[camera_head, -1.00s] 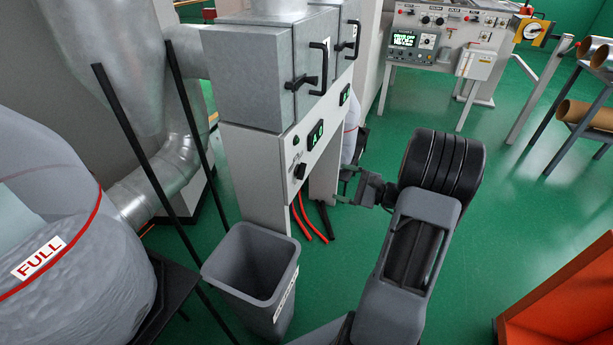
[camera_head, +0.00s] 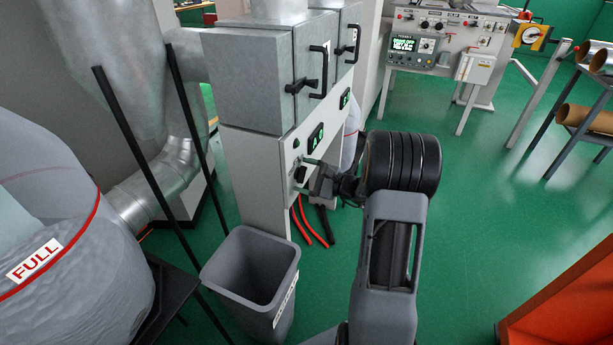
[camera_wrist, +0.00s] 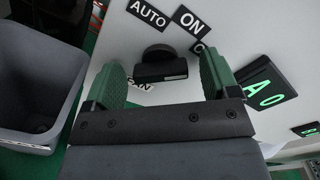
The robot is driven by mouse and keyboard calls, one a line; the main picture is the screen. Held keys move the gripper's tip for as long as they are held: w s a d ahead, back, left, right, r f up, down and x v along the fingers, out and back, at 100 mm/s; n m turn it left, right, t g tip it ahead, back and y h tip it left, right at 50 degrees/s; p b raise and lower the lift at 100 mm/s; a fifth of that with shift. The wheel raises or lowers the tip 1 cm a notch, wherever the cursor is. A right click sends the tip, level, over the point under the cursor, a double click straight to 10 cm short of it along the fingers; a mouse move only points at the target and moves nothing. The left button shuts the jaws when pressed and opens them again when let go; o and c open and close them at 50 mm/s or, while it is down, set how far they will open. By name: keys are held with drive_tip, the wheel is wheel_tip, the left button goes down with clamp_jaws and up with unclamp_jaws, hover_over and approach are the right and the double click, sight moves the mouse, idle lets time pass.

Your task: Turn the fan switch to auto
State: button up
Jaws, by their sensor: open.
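The fan switch is a black knob (camera_wrist: 160,65) on a white panel (camera_wrist: 225,35); in the head view the knob (camera_head: 300,174) is partly behind my gripper. In the wrist view, an AUTO label (camera_wrist: 148,13) is at the knob's upper left and an ON label (camera_wrist: 190,20) at its upper right. A partly covered label ending in "AN" (camera_wrist: 140,87) lies below it. My gripper (camera_wrist: 163,78) is open, with one green finger on each side of the knob and visible gaps between. In the head view my gripper (camera_head: 305,175) is at the panel front.
A grey bin (camera_head: 250,270) stands on the floor below the panel; it also shows in the wrist view (camera_wrist: 35,90). A green-lit display (camera_wrist: 263,92) is right of the knob. Red hoses (camera_head: 312,225) hang below. A FULL-labelled bag (camera_head: 60,270) is at left.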

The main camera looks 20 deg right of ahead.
drive_tip(key=shift+c, duration=0.3)
drive_tip(key=c, duration=0.9)
drive_tip(key=shift+o, duration=0.2)
drive_tip(key=m+p, duration=0.3)
drive_tip(key=shift+r, duration=0.25)
drive_tip(key=m+p, duration=0.4)
drive_tip(key=m, duration=0.1)
drive_tip(key=shift+m+p, duration=0.4)
drive_tip(key=m+p, duration=0.4)
drive_tip(key=m, duration=0.1)
drive_tip(key=shift+d, duration=0.1)
drive_tip(key=shift+w+f+m+p, duration=0.1)
drive_tip(key=shift+f+m+p, duration=0.1)
drive_tip(key=shift+m+p, duration=1.55)
drive_tip(key=shift+m+b, duration=0.35)
drive_tip(key=shift+m, duration=0.1)
